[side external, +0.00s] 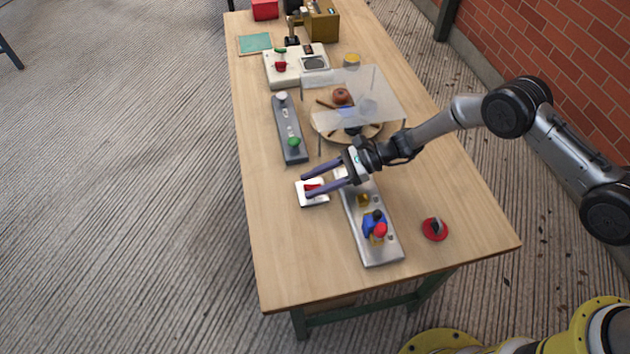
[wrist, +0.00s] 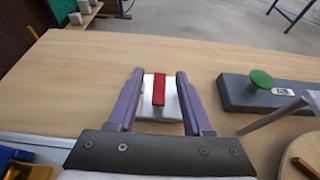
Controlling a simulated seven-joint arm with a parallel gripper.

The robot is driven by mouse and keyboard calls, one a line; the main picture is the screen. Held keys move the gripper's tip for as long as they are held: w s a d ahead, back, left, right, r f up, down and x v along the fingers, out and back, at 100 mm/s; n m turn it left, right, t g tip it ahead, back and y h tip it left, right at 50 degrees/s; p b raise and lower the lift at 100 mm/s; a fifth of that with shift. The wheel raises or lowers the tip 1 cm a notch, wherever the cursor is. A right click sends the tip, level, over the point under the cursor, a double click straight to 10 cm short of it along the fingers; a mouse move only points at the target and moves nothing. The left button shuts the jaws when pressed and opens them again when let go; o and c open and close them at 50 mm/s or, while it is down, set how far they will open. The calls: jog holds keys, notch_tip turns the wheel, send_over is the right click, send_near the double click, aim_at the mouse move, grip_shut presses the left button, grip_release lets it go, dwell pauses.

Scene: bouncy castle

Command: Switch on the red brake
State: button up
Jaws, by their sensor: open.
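A red switch lever (side external: 312,188) on a small white base plate (side external: 320,201) lies on the table, left of the grey metal panel. In the wrist view the red lever (wrist: 158,88) stands on its white plate (wrist: 148,107), between my two purple fingers. My gripper (side external: 306,186) is open, with one finger on each side of the lever. A gap shows between each finger and the lever in the wrist view. The side view does not show clearly how high the fingertips are above the plate.
A metal panel (side external: 357,226) with blue, red and yellow parts lies close by. A grey bar with a green knob (side external: 294,142), a clear cover (side external: 380,90) over a round board and a red-based dial (side external: 434,229) stand around. The table's left front is clear.

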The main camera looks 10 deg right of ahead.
grip_shut()
dwell(0.3)
jog(key=shift+a+r+h, duration=0.2)
jog(key=shift+a+h, duration=0.15)
jog(key=shift+h, duration=0.75)
jog(key=shift+a+f+h, duration=0.15)
jog(key=shift+a+h, duration=0.05)
jog(key=shift+h, duration=1.3)
grip_release()
